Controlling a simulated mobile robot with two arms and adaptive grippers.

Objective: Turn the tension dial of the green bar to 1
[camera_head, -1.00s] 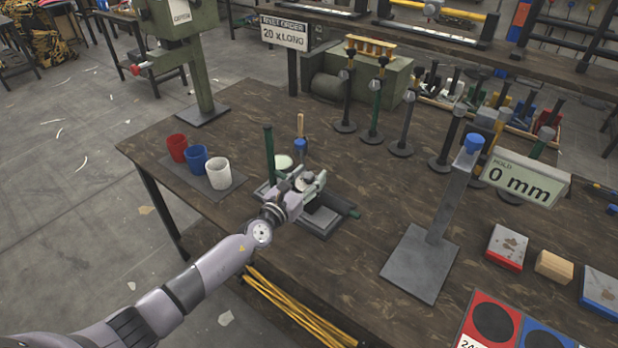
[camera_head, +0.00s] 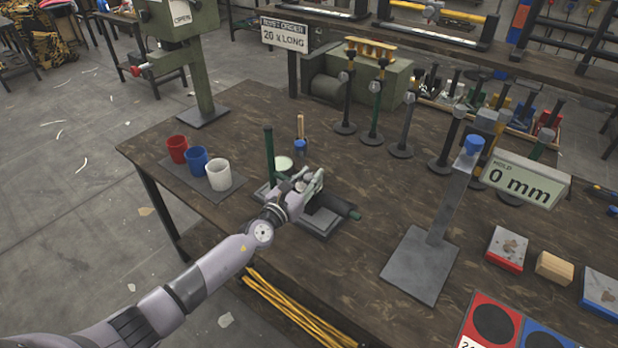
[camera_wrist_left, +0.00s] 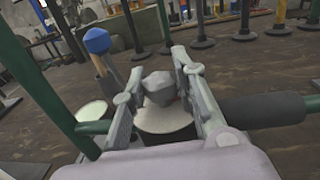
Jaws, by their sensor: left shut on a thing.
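The green bar (camera_head: 269,156) stands upright on a grey base plate (camera_head: 322,226) near the table's front left edge. A green-tipped cylinder (camera_head: 335,206) lies to the right on that plate. The left wrist view shows the green bar (camera_wrist_left: 38,82) at the left and a dark grip (camera_wrist_left: 262,109) at the right. My left gripper (camera_head: 308,178) is over the fixture. In the left wrist view its fingers (camera_wrist_left: 160,88) are shut on a grey faceted knob (camera_wrist_left: 159,87) above a pale round dial face (camera_wrist_left: 165,118). The dial's marks cannot be read. My right gripper does not show.
Red (camera_head: 177,149), blue (camera_head: 197,158) and white (camera_head: 218,174) cups stand on a mat to the left. A blue-headed mallet-like tool (camera_head: 300,145) stands just behind the fixture. A gauge post (camera_head: 448,200) with a "0 mm" sign (camera_head: 520,182) stands right. Bare table lies between.

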